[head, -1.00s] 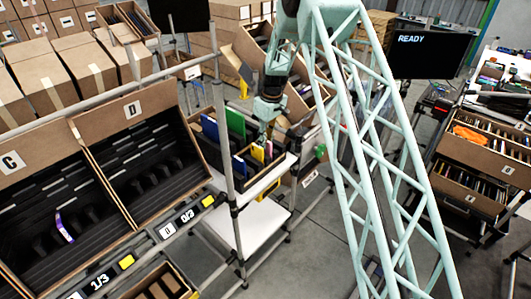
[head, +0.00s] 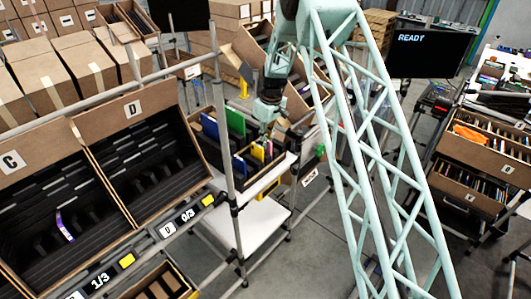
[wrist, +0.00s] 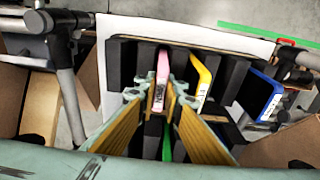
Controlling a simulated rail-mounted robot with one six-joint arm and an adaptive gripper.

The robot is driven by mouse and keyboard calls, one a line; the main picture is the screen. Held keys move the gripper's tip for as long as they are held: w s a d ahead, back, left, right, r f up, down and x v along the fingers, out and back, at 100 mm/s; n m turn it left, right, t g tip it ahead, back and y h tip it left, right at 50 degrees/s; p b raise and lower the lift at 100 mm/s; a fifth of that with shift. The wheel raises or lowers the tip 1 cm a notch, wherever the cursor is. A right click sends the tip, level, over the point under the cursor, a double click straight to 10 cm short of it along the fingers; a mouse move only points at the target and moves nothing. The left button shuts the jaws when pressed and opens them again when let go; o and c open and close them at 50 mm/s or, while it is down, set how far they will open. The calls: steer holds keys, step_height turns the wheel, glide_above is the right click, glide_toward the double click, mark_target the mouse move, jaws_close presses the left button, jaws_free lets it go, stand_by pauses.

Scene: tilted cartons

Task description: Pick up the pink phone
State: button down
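The pink phone (wrist: 162,75) stands on edge in a dark slotted carton (wrist: 122,60) in the wrist view, left of a yellow phone (wrist: 201,80). My gripper (wrist: 162,90) is open, with its two gold-padded fingers on either side of the pink phone's near part. I cannot tell whether either pad touches it.
A blue phone (wrist: 268,102) stands further right, and a green item (wrist: 167,142) lies below, between the fingers. Rack poles (wrist: 66,75) rise at the left. Tilted cartons marked C (head: 40,140) and D (head: 130,115) stand left of the rack in the head view.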

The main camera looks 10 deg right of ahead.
steer(key=shift+r, duration=0.15)
step_height(320, 180, up, 18)
steer(key=b, duration=0.1)
stand_by(1.0)
steer(key=shift+w+d, duration=0.1)
stand_by(0.6)
